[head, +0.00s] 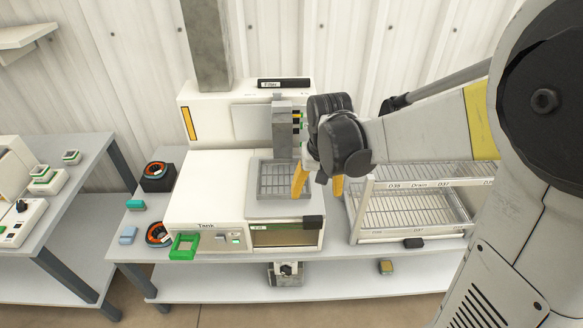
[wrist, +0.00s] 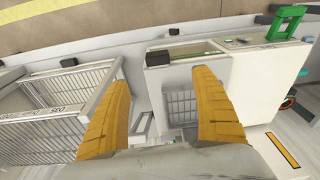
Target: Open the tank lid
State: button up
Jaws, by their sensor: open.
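The white tank (head: 205,219) stands on the middle bench, with its name on the front edge. Its flat white top, which looks like the lid (head: 208,180), lies level and appears closed. A green handle (head: 184,246) sticks out at its front left corner; in the wrist view the green handle (wrist: 287,22) is at the top right, and the white top (wrist: 262,85) is right of my fingers. My gripper (head: 318,187) is open and empty, with yellow fingers, above the right side of the machine near the wire basket (head: 268,180). It is well apart from the handle.
A wire drain rack (head: 415,207) stands right of the tank. A grey column (head: 207,45) rises behind the machine. Orange-and-black spools (head: 158,170) and small blocks (head: 128,235) lie left of the tank. Another bench (head: 65,215) is at far left, across a gap.

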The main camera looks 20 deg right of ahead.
jog(key=g, duration=0.1)
send_over(313, 218)
notch_tip(313, 218, down, 5)
jog(key=shift+m, duration=0.3)
notch_tip(313, 218, down, 10)
jog(key=b, duration=0.3)
jog(key=shift+f, duration=0.15)
